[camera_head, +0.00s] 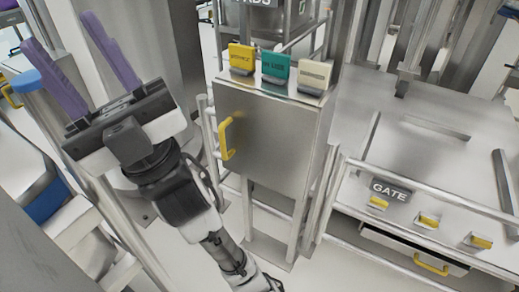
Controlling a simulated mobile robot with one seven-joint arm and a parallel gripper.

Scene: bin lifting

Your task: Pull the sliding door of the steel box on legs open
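The steel box (270,137) stands on legs in the middle of the view. Its flat front door (262,155) has a yellow handle (227,138) near its left edge, and the door looks closed. My gripper (76,62) is at the upper left, apart from the box, with its two purple fingers spread wide. Nothing shows between the fingers. The handle is to the right of my gripper and arm, and nothing touches it.
Yellow, teal and cream tags (275,68) stand on top of the box. A steel table (430,150) with a GATE sign and yellow handles is at right. Metal rails (207,128) flank the box. A blue-and-white item (45,200) lies at far left.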

